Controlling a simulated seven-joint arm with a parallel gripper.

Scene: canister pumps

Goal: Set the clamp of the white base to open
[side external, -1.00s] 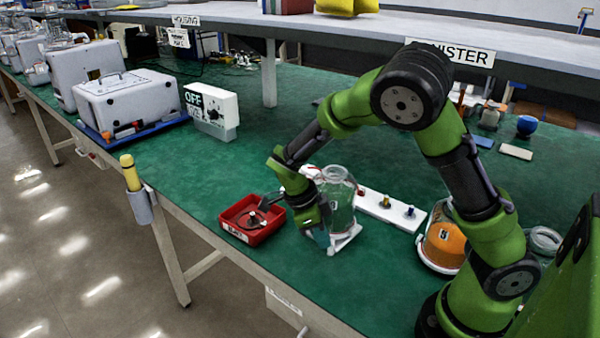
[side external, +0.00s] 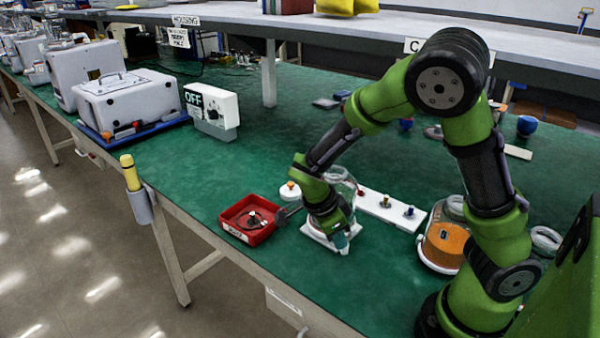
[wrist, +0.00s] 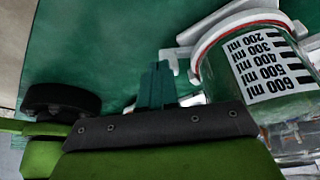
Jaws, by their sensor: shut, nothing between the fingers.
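The white base (side external: 312,236) sits on the green table with a clear canister (side external: 343,178) upright on it, mostly hidden behind my arm in the side view. In the wrist view the canister (wrist: 235,70) shows its ml scale and a red ring near the white base (wrist: 215,28). A white clamp-like part (wrist: 178,60) juts from the base beside my fingers; its setting cannot be told. My gripper (side external: 341,240) points down at the near side of the base. Its teal fingers (wrist: 155,85) are shut and empty, close to that white part; contact is unclear.
A red tray (side external: 250,222) with a dark part stands left of the base. A white strip with several knobs (side external: 385,207) lies behind right. An orange-filled container (side external: 444,245) stands at right. A white box marked OFF (side external: 211,108) is farther back. The table's front edge is close.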

